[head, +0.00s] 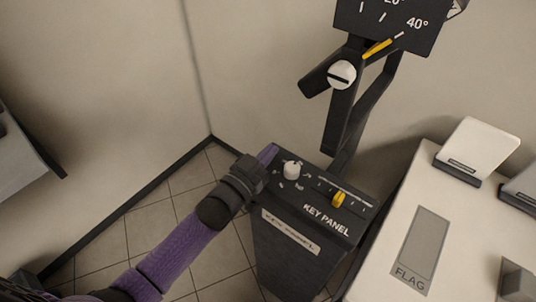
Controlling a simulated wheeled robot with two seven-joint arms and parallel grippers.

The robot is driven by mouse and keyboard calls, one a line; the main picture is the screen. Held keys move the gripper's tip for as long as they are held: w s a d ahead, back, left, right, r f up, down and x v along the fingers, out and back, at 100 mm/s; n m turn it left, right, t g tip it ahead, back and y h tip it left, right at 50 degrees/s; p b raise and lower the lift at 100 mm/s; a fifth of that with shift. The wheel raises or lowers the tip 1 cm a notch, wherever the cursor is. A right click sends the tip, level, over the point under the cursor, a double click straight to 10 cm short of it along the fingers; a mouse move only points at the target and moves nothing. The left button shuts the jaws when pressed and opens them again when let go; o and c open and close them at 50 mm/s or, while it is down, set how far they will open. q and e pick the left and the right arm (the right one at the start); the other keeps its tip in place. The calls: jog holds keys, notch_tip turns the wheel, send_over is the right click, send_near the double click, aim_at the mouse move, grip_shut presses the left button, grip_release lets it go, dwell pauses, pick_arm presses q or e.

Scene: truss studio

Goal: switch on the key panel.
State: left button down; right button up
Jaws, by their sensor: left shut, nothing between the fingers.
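The key panel (322,232) is a black box on a stand, labelled KEY PANEL, right of the middle of the head view. On its sloping top are a white knob (292,170) with small marks around it and a yellow slider (338,199) on a marked track. My left gripper (268,154) is shut and empty at the panel's upper left edge, just left of the white knob. It looks apart from the knob; I cannot tell whether it touches the panel. My right gripper is not in view.
Behind the panel a black stand (343,122) carries a light head with a white knob (341,74) and an angle scale (392,24) with a yellow pointer. A white table (385,264) with a FLAG patch (421,250) and a white card holder (478,148) stands at right. Open tiled floor lies left.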

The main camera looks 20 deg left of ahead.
pick_arm(q)
jog(key=g+p, duration=0.1)
jog(key=p, duration=0.2)
jog(key=shift+w+d+y, duration=0.1)
jog(key=shift+w+y, duration=0.2)
jog(key=shift+w, duration=0.05)
jog(key=shift+w+f, duration=0.15)
jog(key=shift+f, duration=0.25)
jog(key=shift+d+f+g, duration=0.1)
jog(key=shift+f+g, duration=0.2)
jog(key=shift+f, duration=0.05)
dwell(0.4)
jog(key=shift+f+b, duration=0.1)
jog(key=shift+b, duration=0.2)
jog(key=r+p, duration=0.1)
jog(key=r, duration=0.1)
jog(key=r+p, duration=0.3)
jog(key=p, duration=0.1)
jog(key=shift+s+r, duration=0.25)
jog(key=shift+r, duration=0.15)
jog(key=p+v, duration=0.1)
jog(key=v, duration=0.9)
jog(key=shift+f, duration=0.25)
